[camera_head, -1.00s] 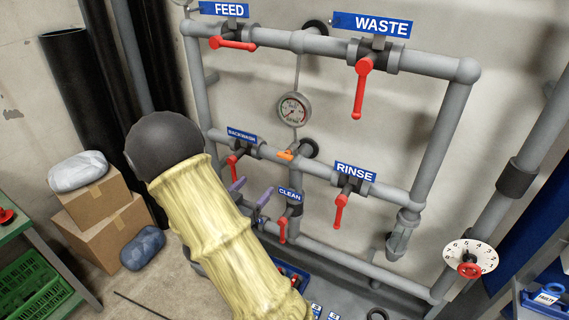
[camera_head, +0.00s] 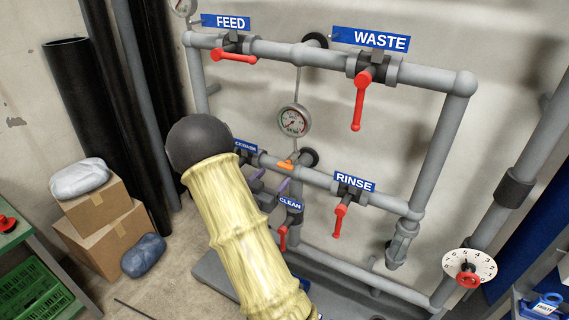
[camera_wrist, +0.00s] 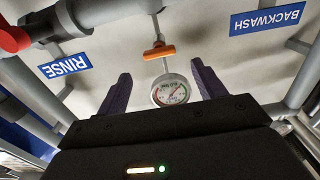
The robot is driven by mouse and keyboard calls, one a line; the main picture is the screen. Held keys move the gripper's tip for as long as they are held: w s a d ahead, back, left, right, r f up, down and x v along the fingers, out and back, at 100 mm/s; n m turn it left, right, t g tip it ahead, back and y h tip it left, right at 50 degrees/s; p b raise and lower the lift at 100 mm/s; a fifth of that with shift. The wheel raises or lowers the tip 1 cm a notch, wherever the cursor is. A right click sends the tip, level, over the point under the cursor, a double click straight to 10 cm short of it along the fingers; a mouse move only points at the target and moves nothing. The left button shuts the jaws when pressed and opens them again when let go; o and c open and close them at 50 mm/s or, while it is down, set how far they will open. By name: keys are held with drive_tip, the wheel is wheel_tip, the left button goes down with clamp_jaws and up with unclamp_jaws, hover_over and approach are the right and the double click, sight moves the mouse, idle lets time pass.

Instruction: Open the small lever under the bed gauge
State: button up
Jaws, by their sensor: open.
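The small orange lever (camera_head: 286,164) sits under the round bed gauge (camera_head: 294,121), just above the middle pipe. In the wrist view the lever (camera_wrist: 159,52) lies crosswise to the thin gauge pipe, and the gauge (camera_wrist: 170,90) shows inverted between my fingers. My gripper (camera_wrist: 160,72) is open and empty, its purple fingers spread to either side of the gauge, with the lever ahead between the fingertips. In the head view my gripper (camera_head: 270,186) is just below the lever, partly hidden by my arm. No contact with the lever is visible.
Red-handled valves labelled RINSE (camera_head: 340,220), CLEAN (camera_head: 283,238), FEED (camera_head: 233,55) and WASTE (camera_head: 360,100) surround the gauge. The BACKWASH sign (camera_wrist: 267,18) shows at the right in the wrist view. Boxes (camera_head: 105,220) stand on the floor at the left.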

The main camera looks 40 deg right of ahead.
sight(283, 166)
drive_tip(key=p+x, duration=0.1)
drive_tip(key=x, duration=0.6)
drive_tip(key=shift+w+d, duration=0.3)
drive_tip(key=shift+d, duration=0.15)
drive_tip(key=shift+c, duration=0.2)
drive_tip(key=shift+s, duration=0.15)
drive_tip(key=c, duration=1)
